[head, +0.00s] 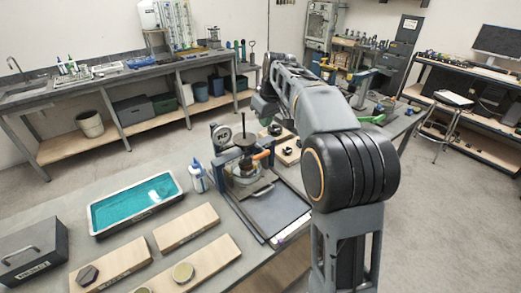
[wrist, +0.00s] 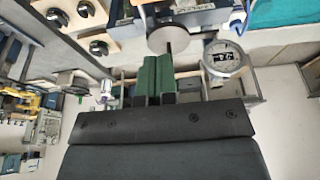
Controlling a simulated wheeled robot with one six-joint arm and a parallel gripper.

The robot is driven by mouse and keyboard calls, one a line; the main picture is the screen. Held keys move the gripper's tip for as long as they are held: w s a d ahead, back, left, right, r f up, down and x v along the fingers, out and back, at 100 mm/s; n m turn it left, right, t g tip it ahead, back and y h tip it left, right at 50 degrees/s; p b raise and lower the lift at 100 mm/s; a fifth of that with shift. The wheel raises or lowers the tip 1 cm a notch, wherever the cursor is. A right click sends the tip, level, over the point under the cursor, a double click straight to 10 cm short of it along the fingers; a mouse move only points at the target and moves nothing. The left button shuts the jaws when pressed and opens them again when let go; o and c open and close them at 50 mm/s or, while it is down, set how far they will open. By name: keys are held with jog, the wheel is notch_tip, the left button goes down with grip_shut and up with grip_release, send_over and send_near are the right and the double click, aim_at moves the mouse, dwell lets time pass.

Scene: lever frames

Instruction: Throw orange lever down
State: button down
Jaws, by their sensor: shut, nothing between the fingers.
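The orange lever (head: 262,155) shows in the head view on a small press-like device (head: 243,170) on the bench. Its handle sticks out to the right, close to level. I cannot pick out the lever in the wrist view. My gripper shows in the wrist view (wrist: 155,70) with its two green fingers together and nothing between them. The fingers point toward a round grey disc (wrist: 166,40), with a dial gauge (wrist: 222,60) to their right. In the head view my arm reaches beyond the device, and the fingertips are hard to make out there.
A dark tray (head: 268,205) lies in front of the device. A white spray bottle (head: 198,177) and a teal-filled tub (head: 135,203) stand to its left. Wooden boards (head: 187,228) lie nearer. Small boards with black knobs (head: 288,150) lie right of the device.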

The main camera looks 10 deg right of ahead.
jog(key=p, duration=0.2)
send_near(260, 155)
jog(key=x, duration=0.3)
jog(key=w+x, duration=0.1)
jog(key=x, duration=0.1)
jog(key=shift+w+a, duration=0.1)
jog(key=shift+a, duration=0.2)
jog(key=shift+f, duration=1.05)
jog(key=shift+d+f, duration=0.1)
